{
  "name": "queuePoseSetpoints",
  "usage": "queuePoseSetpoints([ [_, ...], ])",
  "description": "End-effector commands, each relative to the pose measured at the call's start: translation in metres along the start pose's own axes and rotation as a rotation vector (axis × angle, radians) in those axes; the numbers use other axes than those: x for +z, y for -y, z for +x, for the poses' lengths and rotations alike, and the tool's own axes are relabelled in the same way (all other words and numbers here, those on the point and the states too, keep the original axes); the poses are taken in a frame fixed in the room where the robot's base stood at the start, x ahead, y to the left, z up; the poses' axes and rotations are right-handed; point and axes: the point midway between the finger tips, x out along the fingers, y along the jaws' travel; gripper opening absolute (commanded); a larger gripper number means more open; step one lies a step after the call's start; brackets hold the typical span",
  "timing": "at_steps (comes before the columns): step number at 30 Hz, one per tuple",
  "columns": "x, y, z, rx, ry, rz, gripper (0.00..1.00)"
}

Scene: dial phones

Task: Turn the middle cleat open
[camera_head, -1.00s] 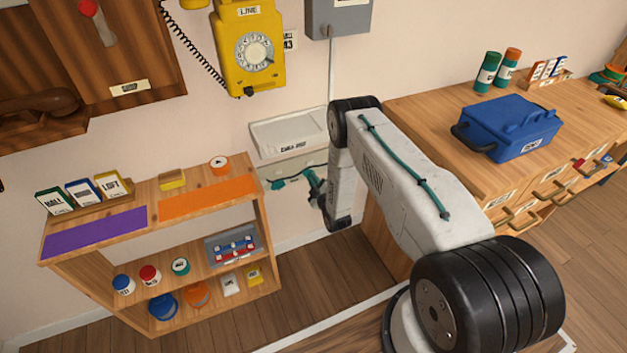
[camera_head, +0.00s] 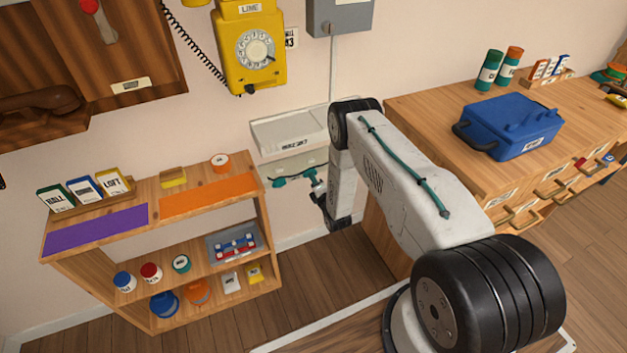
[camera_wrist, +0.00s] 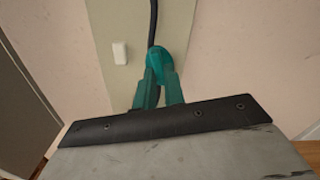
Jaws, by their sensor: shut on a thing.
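My gripper (camera_wrist: 158,78) has teal fingers closed together at the pale board (camera_wrist: 109,20) in the wrist view. They are shut on a small part at the end of a black cord (camera_wrist: 153,20), seemingly a cleat. The fingertips mostly hide it, so I cannot tell its angle. A small white block (camera_wrist: 120,53), perhaps another cleat, stands on the board left of the fingers, apart from them. In the head view my gripper (camera_head: 282,182) is at the wall, below a white tray (camera_head: 275,136), with the board (camera_head: 293,164) partly showing behind it.
The white tray is just above my gripper. A wooden shelf (camera_head: 268,228) with jars and cards stands to the left. A wooden drawer cabinet (camera_head: 425,108) carrying a blue toolbox (camera_head: 515,124) is to the right. A yellow phone (camera_head: 250,50) hangs above.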

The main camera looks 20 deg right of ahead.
Motion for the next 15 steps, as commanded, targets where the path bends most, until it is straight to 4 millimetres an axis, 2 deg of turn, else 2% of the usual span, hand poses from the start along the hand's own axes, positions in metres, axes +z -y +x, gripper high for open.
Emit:
queuePoseSetpoints([
  [6,-0.0009,0.0021,-0.0008,-0.002,-0.002,-0.104,0.00],
  [15,-0.0009,0.0029,-0.0009,-0.002,-0.002,-0.161,0.00],
])
